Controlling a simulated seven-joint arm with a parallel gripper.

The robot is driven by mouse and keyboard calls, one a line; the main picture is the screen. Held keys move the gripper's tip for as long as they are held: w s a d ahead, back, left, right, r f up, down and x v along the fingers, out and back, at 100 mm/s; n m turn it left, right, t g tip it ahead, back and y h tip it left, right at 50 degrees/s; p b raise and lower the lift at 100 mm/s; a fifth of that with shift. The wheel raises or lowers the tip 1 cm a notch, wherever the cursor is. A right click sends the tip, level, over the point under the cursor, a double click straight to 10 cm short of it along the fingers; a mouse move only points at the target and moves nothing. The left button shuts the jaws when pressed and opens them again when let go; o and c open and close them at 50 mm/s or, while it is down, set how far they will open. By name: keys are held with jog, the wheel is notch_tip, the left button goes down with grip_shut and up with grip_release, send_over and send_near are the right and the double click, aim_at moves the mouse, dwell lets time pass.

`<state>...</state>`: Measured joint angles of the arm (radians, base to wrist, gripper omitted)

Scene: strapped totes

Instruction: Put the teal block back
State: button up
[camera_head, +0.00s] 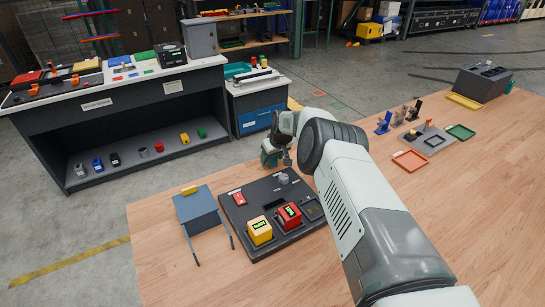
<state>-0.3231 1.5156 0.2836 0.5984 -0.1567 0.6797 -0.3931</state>
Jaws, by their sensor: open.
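I cannot make out a teal block for certain in this view. My gripper (276,160) is open at the far edge of the wooden table, beyond the dark board; its fingers are small and partly hidden by my arm. The dark board (248,215) carries a yellow block (260,231), a red block (289,216), a small red piece (239,198) and a grey knob (283,179). My arm crosses in front of the board's right side. A blue-grey stand (195,207) with a yellow piece (189,190) on top stands left of the board.
On the right of the table are an orange tray (410,160), a green tray (461,132), a grey plate (425,139) and a dark grey box (482,83). A shelf bench (140,130) with small objects stands behind at left. The table's front left is clear.

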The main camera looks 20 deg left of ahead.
jog(key=shift+d+r, duration=0.15)
jog(key=shift+r, duration=0.45)
jog(key=s+d+r, duration=0.3)
jog(key=r, duration=0.6)
jog(key=s+d+r+m+h, duration=0.15)
jog(key=d+r, duration=0.25)
jog(key=r, duration=0.5)
jog(key=s+d+r+y, duration=0.1)
jog(key=s+d+r, duration=0.2)
jog(key=r, duration=0.6)
jog(key=s+d+r+m+t+h, duration=0.1)
jog(key=s+d+r+m+h, duration=0.1)
jog(key=s+d+r, duration=0.8)
jog(key=s+d+r+m, duration=0.1)
jog(key=s+d+r, duration=0.1)
jog(key=s, duration=0.3)
jog(key=s+d+r+m+t, duration=0.1)
jog(key=s+d+r, duration=0.15)
jog(key=s, duration=0.25)
jog(key=s+d+r+m, duration=0.1)
jog(key=s+d+r, duration=0.15)
jog(key=s, duration=0.35)
jog(key=s+d+f+m, duration=0.1)
jog(key=s+d, duration=0.1)
jog(key=s, duration=0.4)
jog(key=s+d+f+m, duration=0.1)
jog(key=s+d, duration=0.1)
jog(key=s, duration=0.5)
jog(key=shift+f+h, duration=0.3)
jog(key=shift+h, duration=0.05)
